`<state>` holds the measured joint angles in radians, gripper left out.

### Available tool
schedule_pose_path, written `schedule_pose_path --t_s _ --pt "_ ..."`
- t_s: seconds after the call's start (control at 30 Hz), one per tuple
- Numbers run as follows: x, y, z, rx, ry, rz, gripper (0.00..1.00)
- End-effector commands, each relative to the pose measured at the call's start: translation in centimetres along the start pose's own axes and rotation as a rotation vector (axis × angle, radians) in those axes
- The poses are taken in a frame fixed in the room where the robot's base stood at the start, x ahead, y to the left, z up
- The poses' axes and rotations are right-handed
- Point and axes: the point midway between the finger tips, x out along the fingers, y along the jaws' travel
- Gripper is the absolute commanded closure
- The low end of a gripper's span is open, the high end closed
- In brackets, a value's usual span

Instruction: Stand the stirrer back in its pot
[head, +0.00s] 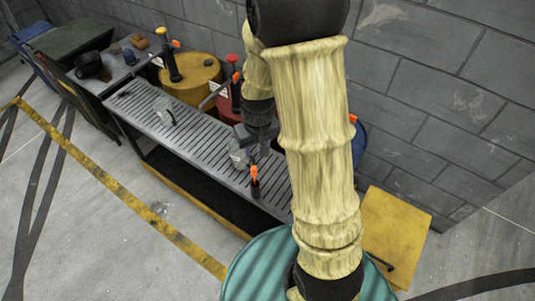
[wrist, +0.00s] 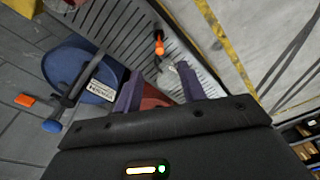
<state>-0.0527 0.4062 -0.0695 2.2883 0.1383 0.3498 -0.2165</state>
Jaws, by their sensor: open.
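A slim upright piece with an orange top and dark lower end (head: 254,181) is at the slatted bench's front side; it also shows in the wrist view (wrist: 159,45). It may be the stirrer, but I cannot tell for sure. A small pale, clear-looking pot (head: 238,155) stands beside it, and in the wrist view (wrist: 172,77) it lies just beyond my fingertips. A second clear vessel (head: 166,113) stands farther left on the bench. My gripper (head: 256,138) is open above the bench, close to the pot, with nothing visible between its fingers (wrist: 158,82).
The slatted bench (head: 135,97) runs along drums by the wall: a yellow drum (head: 190,78), a red one (head: 222,102) and a blue one (wrist: 75,65), with pumps. A green drum (head: 258,262) is in front. My arm hides part of the bench. Floor at left is clear.

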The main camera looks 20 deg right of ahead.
Motion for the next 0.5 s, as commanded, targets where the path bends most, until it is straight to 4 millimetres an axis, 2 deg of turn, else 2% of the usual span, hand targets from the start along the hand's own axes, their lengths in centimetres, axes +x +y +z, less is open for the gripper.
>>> schedule_pose_path --t_s 0.03,0.1,0.3,0.5 --pt "-1.4 -0.1 0.8 0.008 0.019 0.001 0.59" --pt "-3.0 -0.2 2.0 0.022 0.039 0.002 0.59" --pt "-6.7 -0.5 5.7 0.055 0.097 0.013 0.59" --pt "-8.4 -0.6 8.0 0.075 0.129 0.023 0.59"
